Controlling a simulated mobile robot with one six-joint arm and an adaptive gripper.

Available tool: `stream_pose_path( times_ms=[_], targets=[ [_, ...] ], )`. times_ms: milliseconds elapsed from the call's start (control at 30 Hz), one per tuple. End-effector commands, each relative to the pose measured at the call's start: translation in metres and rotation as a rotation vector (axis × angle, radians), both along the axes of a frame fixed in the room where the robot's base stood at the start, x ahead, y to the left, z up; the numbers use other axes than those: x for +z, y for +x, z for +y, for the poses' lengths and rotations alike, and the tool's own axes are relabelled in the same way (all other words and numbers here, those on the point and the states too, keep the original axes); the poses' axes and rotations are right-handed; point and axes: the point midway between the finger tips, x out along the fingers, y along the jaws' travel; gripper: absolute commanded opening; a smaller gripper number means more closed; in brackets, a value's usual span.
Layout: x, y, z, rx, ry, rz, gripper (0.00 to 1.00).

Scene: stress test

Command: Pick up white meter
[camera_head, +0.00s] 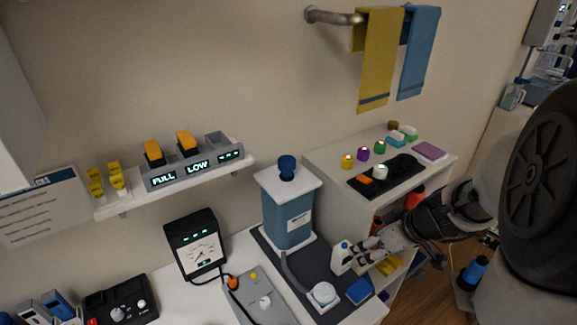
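A black meter (196,244) with a white dial face stands on the white worktop at centre left, with a cable running from it. A small white object with a blue spot (341,258) is at the edge of the dark mat on the right. I cannot tell whether this white object is the white meter. My gripper (359,256) reaches in from the right, with its fingers pointing left, right beside the small white object. The finger gap is small in the view and partly hidden, so whether it grips the object is unclear.
A white round piece (322,295) on a hose lies in front. A shelf unit (322,164) with small items stands behind. A grey control box (262,302) is at front.

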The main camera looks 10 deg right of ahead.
Motion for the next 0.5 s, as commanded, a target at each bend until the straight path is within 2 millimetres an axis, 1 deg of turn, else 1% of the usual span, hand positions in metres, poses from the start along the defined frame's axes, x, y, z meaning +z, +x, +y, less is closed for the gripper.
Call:
stream_pose_path(
  times_ms=[67,167,500],
  targets=[
    [-0.005,-0.001,-0.008,0.002,-0.004,-0.003,0.68],
    [-0.015,0.003,-0.008,0.009,-0.006,-0.005,0.68],
    [-0.079,0.037,0.006,0.012,-0.005,-0.003,0.68]
  ],
)
